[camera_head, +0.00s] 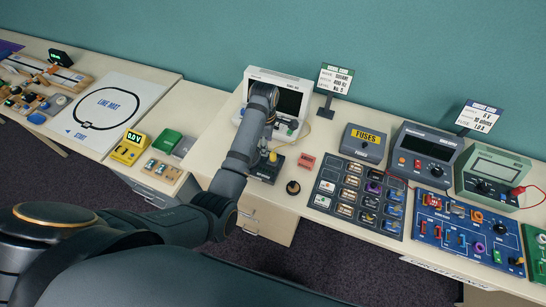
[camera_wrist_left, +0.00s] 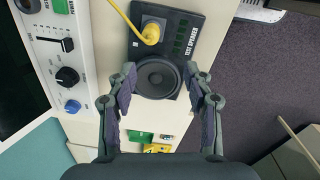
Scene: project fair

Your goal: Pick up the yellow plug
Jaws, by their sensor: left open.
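The yellow plug (camera_wrist_left: 151,33) stands in the test speaker (camera_wrist_left: 170,45), a black panel with a round speaker cone. A yellow cable runs from the plug toward the top of the left wrist view. My left gripper (camera_wrist_left: 160,76) is open, with its fingers spread to either side of the speaker cone. The plug lies beyond the fingertips, and nothing is between the fingers. In the head view the plug (camera_head: 272,157) shows just right of my left arm, which hides part of the speaker and the left fingers. My right gripper is not in view.
A white oscilloscope (camera_head: 290,97) stands behind the plug. A small red block (camera_head: 306,161) and a black knob (camera_head: 293,188) lie to the right, then a fuse tray (camera_head: 326,202). A yellow meter (camera_head: 129,148) is left of my arm. The counter's front edge is close.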

